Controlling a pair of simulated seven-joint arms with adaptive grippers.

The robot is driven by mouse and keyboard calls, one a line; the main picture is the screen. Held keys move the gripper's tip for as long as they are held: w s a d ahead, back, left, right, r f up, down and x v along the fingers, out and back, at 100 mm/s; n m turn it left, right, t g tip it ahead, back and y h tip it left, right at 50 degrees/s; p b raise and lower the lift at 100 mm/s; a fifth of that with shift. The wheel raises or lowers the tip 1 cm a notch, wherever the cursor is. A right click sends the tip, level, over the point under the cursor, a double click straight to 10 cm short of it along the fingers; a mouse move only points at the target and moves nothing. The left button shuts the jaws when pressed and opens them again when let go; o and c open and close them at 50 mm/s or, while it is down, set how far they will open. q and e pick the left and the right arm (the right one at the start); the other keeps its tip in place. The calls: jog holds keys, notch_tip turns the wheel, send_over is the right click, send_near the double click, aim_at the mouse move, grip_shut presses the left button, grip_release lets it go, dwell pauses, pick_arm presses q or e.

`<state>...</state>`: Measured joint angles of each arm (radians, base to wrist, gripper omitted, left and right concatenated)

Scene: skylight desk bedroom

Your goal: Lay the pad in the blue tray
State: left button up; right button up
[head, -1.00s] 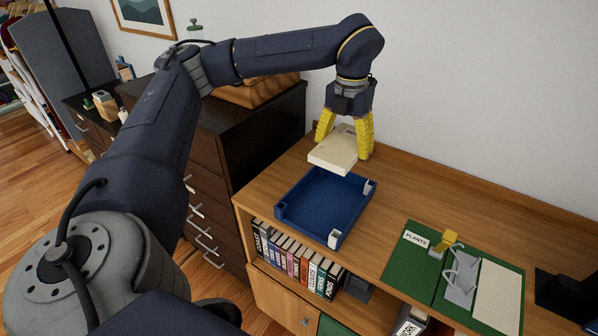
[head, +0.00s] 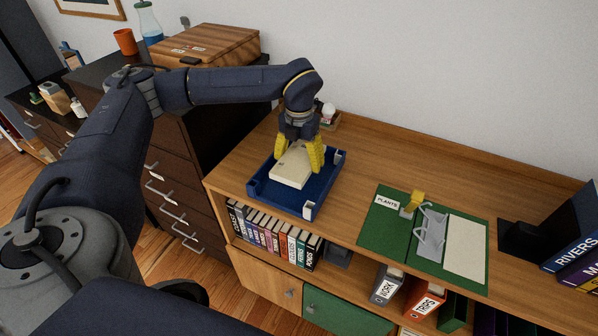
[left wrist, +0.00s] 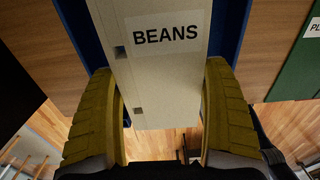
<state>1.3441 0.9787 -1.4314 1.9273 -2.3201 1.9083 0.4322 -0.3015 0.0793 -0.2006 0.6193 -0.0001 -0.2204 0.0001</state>
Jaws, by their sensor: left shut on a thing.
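The cream pad (head: 291,170) has a white label reading BEANS, legible in the left wrist view (left wrist: 140,80). My left gripper (head: 300,158) has yellow fingers shut on the pad's sides. The pad is within the outline of the blue tray (head: 325,190), tilted in the picture; I cannot tell whether it touches the tray floor. Blue tray walls show on both sides of the pad in the left wrist view (left wrist: 232,28). The tray has pale corner pieces and stands near the left end of the wooden desk top. My right gripper is not in view.
An open green binder (head: 382,227) labelled PLANTS, with metal rings and a cream sheet, lies right of the tray. Black bookends with binders (head: 570,240) stand at far right. A small white object (head: 328,112) is behind the gripper. A dark dresser (head: 190,150) adjoins at left.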

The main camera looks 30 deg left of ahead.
aim_at(299, 158)
pick_arm(q)
jog(key=shift+f, duration=2.65)
jog(key=shift+f, duration=0.15)
jog(key=o, duration=1.4)
notch_tip(299, 158, up, 12)
jog(key=shift+r, duration=0.15)
